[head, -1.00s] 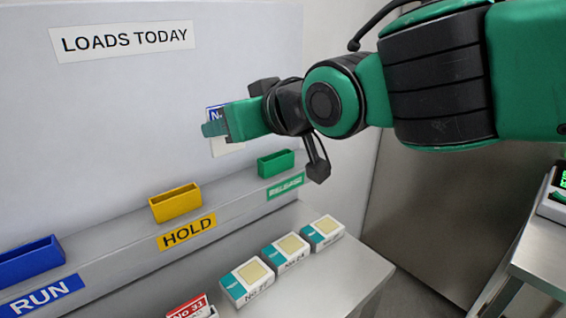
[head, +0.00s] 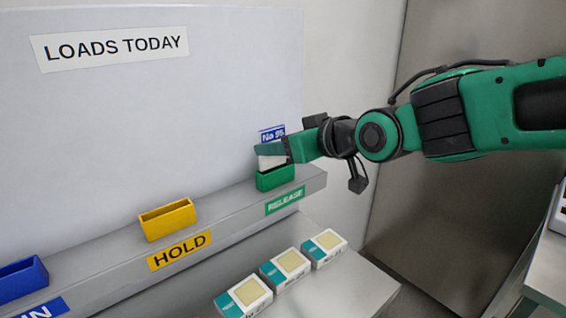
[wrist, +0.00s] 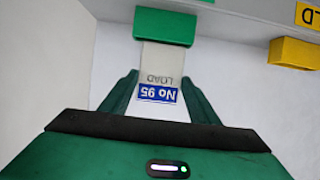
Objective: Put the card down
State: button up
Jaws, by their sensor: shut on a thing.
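The card (head: 272,135) is white with a blue band reading "No 95" and stands upright. It also shows in the wrist view (wrist: 163,68), with the word "LOAD" on it. My gripper (head: 268,150) is shut on the card, with a finger on each side in the wrist view (wrist: 160,82). The green holder (head: 276,179), above the "RELEASE" label (head: 285,200), is right below the card. In the wrist view the card's lower end meets the green holder (wrist: 164,27) and seems to go into its slot; the very end is hidden.
A yellow holder (head: 168,221) over "HOLD" and a blue holder (head: 22,279) stand further left on the same grey ledge (head: 110,250). Several small boxes (head: 285,268) sit on the metal table in front. A "LOADS TODAY" sign (head: 115,47) is on the wall board.

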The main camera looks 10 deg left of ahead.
aim_at(277, 161)
jog(key=shift+w+d+f, duration=0.1)
jog(key=shift+f, duration=1)
jog(key=shift+w+d+f, duration=0.1)
jog(key=shift+f, duration=1)
jog(key=shift+f, duration=0.1)
jog(key=o, duration=1)
jog(key=shift+d+r, duration=0.15)
jog(key=shift+r, duration=0.05)
jog(key=v, duration=1.1)
jog(key=shift+s+d, duration=0.25)
